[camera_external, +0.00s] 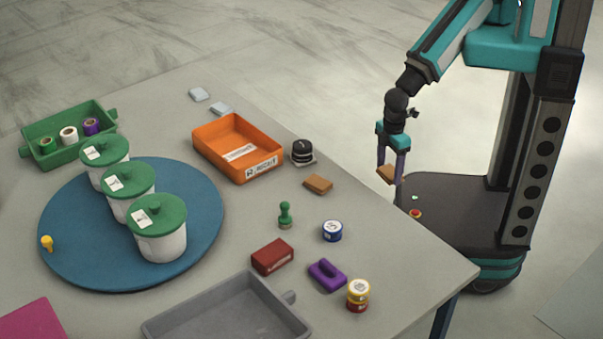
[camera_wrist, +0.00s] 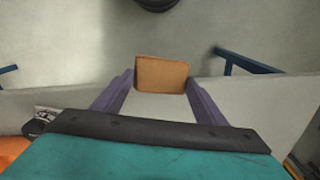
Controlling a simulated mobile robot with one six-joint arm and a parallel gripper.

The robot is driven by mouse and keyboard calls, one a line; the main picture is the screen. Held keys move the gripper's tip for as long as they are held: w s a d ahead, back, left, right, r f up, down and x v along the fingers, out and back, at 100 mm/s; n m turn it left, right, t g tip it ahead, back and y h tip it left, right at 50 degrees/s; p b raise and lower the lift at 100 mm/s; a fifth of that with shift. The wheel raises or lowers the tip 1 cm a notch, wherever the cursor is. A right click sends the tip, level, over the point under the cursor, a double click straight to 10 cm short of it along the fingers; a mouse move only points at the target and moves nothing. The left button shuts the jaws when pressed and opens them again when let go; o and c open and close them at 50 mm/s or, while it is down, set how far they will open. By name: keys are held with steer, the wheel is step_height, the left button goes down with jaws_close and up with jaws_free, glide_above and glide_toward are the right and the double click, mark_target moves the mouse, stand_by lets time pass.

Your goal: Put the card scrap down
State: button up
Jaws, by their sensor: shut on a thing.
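My gripper (camera_external: 391,172) is shut on a flat brown card scrap (camera_external: 385,175), which it holds raised near the table's right edge. In the wrist view the scrap (camera_wrist: 162,74) sits between the tips of the two purple fingers (camera_wrist: 160,88). Its far part shows against the floor, beyond the line of the table edge. A similar brown flat piece (camera_external: 318,184) lies on the table, right of the orange tray.
The grey table (camera_external: 410,270) has bare room near its right corner. Close by are an orange tray (camera_external: 207,145), a black round item (camera_external: 302,152), a blue-banded tin (camera_external: 332,231), a green stamp (camera_external: 285,216) and a purple block (camera_external: 326,275).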

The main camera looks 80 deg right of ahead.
stand_by(0.4)
steer(key=shift+w, duration=0.5)
steer(key=w+d+r+m+b, duration=0.1)
steer(key=w+d+r+b, duration=0.15)
steer(key=w, duration=0.55)
steer(key=w+d+r+m+b, duration=0.1)
steer(key=w+d+r+b, duration=0.2)
steer(key=w, duration=0.5)
steer(key=w+d+r+m+b, duration=0.1)
steer(key=w+d+r+b, duration=0.2)
steer(key=w, duration=0.5)
steer(key=w+d+r+b, duration=0.3)
steer(key=w+d+r, duration=0.2)
steer(key=d+r, duration=0.55)
steer(key=w+d+r+b, duration=0.2)
steer(key=w+d+r, duration=0.4)
steer(key=d+r, duration=0.4)
steer(key=w+a+f+m+b, duration=0.1)
steer(key=w+a+f+b, duration=0.1)
steer(key=w+a+f, duration=0.6)
steer(key=w+a+f+m+b, duration=0.2)
steer(key=w+a+f, duration=0.5)
steer(key=f, duration=0.8)
steer(key=shift+w+a+m+b, duration=0.3)
steer(key=shift+w+a+b, duration=0.1)
steer(key=shift+a+b, duration=0.4)
